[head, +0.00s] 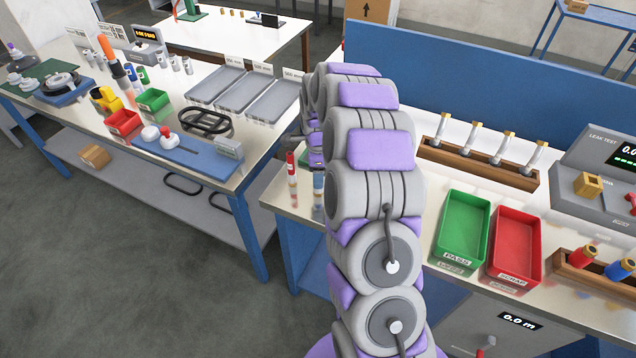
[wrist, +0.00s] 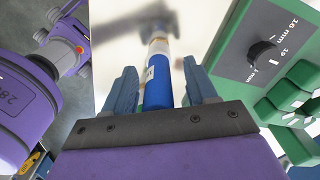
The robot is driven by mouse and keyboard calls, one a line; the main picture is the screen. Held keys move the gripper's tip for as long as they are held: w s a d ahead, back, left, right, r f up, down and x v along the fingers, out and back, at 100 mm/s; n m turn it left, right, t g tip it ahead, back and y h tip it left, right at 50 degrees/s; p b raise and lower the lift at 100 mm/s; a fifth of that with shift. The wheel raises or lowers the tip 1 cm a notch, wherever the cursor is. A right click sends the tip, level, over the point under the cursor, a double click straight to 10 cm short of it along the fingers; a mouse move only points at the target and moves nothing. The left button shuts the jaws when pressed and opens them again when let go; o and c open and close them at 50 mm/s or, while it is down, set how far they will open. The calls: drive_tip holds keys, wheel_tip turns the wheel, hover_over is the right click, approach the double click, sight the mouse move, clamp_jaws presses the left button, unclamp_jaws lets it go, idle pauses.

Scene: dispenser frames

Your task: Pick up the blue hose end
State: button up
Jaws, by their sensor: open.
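A blue hose end (wrist: 157,92) with a pale section and a blue tip shows in the wrist view, in line with the gap between my fingers. My gripper (wrist: 159,74) is open, with one dark finger on each side of it. The lower part of the blue piece is hidden behind the gripper body, and I see no clear finger contact. In the head view a small blue piece (head: 318,184) stands at the left end of the right bench, partly hidden by my arm. My gripper is mostly hidden there.
A red-topped piece (head: 291,164) stands beside the blue one. A green unit (wrist: 262,60) with a black knob is close on the right in the wrist view. Green (head: 465,228) and red (head: 515,245) bins and a wooden rack (head: 480,163) stand right of my arm.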

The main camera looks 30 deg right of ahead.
clamp_jaws()
idle(0.4)
drive_tip(key=shift+r, duration=0.2)
